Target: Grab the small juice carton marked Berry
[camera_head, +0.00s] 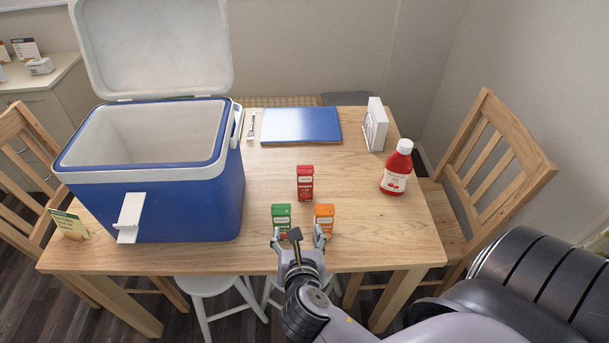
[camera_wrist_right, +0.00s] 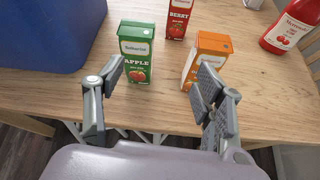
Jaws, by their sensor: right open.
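The small red juice carton marked Berry (camera_head: 305,184) stands upright on the wooden table, behind a green carton (camera_head: 281,217) and an orange carton (camera_head: 323,216). In the right wrist view the red carton (camera_wrist_right: 179,17) is at the top, its upper end cut off. The green carton (camera_wrist_right: 137,54) reads Apple; the orange carton (camera_wrist_right: 204,57) is partly covered by a finger. My right gripper (camera_head: 299,240) is open and empty at the table's front edge. Its fingers (camera_wrist_right: 160,95) point toward the cartons, with the red one farther off. My left gripper is not in view.
A blue cool box (camera_head: 150,199) with its lid up fills the table's left side. A red bottle (camera_head: 397,168) stands at right. A blue board (camera_head: 301,125), a fork (camera_head: 251,127) and a white box (camera_head: 375,125) lie or stand at the back. Table around the red carton is clear behind.

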